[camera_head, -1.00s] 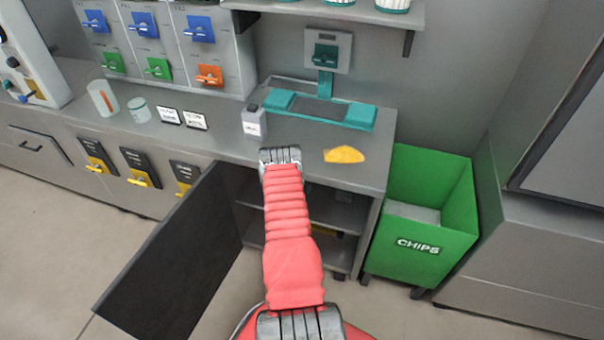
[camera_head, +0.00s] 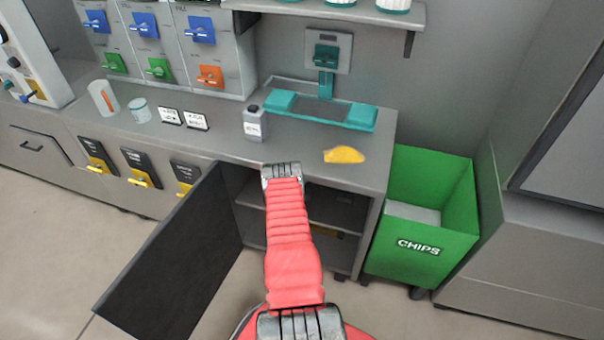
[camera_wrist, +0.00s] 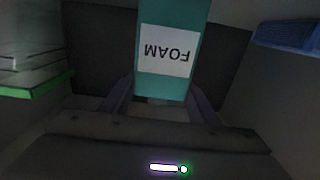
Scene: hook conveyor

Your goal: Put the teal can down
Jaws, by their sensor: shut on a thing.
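The teal can (camera_wrist: 172,82) carries a white label reading FOAM, upside down in the wrist view. My gripper (camera_wrist: 161,98) is shut on it, with a dark finger on each side of its lower part in the picture. The can runs past the top edge of that view. In the head view the end of my arm is in front of the open cabinet (camera_head: 342,208), just below the counter's front edge. My fingers and the can are hidden there behind the arm.
The cabinet door (camera_head: 175,250) stands open at left. The counter (camera_head: 225,142) holds a grey bottle (camera_head: 255,124), a yellow cloth-like piece (camera_head: 344,155) and a teal-padded scale (camera_head: 368,118). A green CHIPS bin (camera_head: 420,243) stands at right. A blue object (camera_wrist: 288,34) shows in the wrist view.

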